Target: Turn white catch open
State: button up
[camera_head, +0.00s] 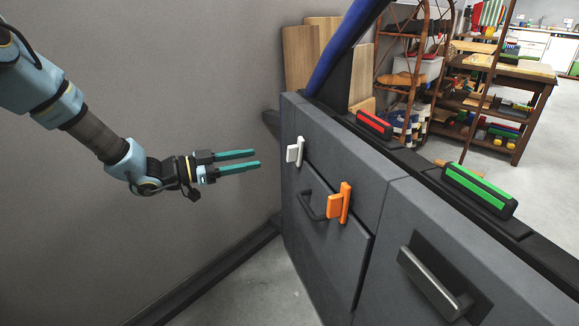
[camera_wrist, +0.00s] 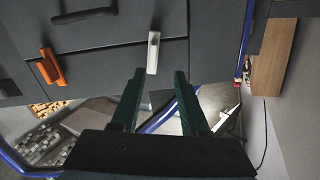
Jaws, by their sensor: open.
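The white catch (camera_head: 295,151) is a small white lever on the upper left part of the grey door panel (camera_head: 345,165). In the wrist view the white catch (camera_wrist: 153,52) stands upright, just beyond and between the fingertips. My gripper (camera_head: 258,160) has two teal fingers, apart and empty, pointing right toward the white catch with a gap between. It also shows in the wrist view (camera_wrist: 157,72). An orange catch (camera_head: 339,203) sits lower right of the white one, and in the wrist view it (camera_wrist: 51,68) is at the left.
A dark loop handle (camera_head: 309,207) is beside the orange catch, and a larger grey handle (camera_head: 433,284) is nearer. Red (camera_head: 375,124) and green (camera_head: 478,190) blocks lie on the door's top edge. A grey wall (camera_head: 190,80) stands behind my arm. Shelves and a workbench are beyond.

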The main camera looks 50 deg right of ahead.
aim_at(291, 154)
jog(key=shift+m+g, duration=0.3)
jog(key=shift+m, duration=0.1)
jog(key=x, duration=0.7)
jog(key=s+x, duration=0.1)
jog(key=x, duration=0.3)
jog(key=shift+s, duration=0.1)
grip_shut()
